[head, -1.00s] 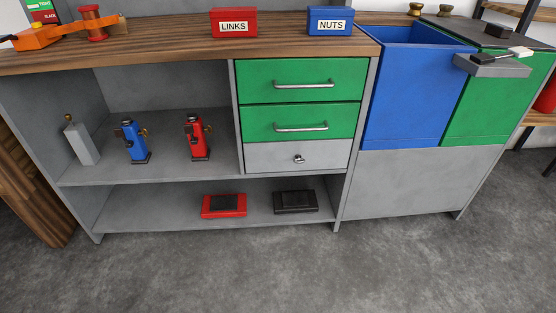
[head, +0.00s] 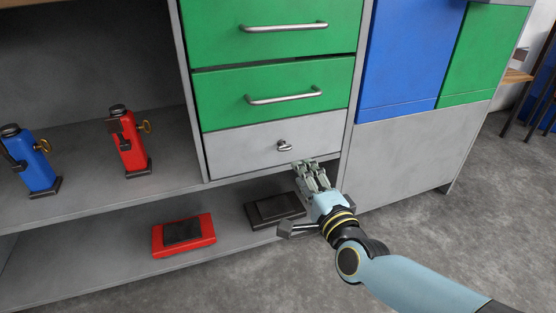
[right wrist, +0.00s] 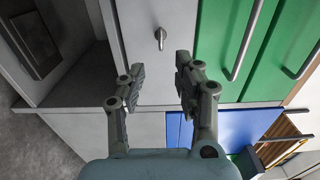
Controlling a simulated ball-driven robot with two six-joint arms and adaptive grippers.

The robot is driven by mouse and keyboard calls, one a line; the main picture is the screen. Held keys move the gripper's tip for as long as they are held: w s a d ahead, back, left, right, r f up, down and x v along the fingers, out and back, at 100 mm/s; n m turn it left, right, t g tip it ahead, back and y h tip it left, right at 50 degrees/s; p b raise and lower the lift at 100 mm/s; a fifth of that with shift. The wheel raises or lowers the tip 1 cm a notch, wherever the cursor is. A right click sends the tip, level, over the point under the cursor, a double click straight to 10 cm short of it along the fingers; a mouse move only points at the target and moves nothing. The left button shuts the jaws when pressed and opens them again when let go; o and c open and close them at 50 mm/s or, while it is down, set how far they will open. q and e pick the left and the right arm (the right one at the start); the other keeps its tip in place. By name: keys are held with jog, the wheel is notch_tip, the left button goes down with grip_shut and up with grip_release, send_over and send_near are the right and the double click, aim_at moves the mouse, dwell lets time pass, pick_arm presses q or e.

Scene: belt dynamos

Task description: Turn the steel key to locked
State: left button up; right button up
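The steel key (head: 284,145) sits in the front of the grey bottom drawer (head: 240,149), under two green drawers. In the right wrist view the key (right wrist: 160,37) stands out from the grey front, ahead of and between the fingertips. My right gripper (head: 310,166) is just below and to the right of the key in the head view. In the right wrist view the right gripper (right wrist: 158,78) has its fingers apart with nothing between them. It does not touch the key. My left gripper is in neither view.
Green drawers with bar handles (head: 284,98) are above the key. A red case (head: 184,236) and a black case (head: 273,210) lie on the lower shelf. Blue (head: 30,161) and red (head: 127,142) devices with brass keys stand on the shelf at left.

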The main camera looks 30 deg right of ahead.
aim_at(287, 150)
jog(key=b+x, duration=0.1)
jog(key=x, duration=0.9)
jog(key=shift+b, duration=0.4)
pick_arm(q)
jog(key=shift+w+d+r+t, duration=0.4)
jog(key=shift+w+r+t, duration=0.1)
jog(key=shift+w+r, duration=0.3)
pick_arm(e)
grip_shut()
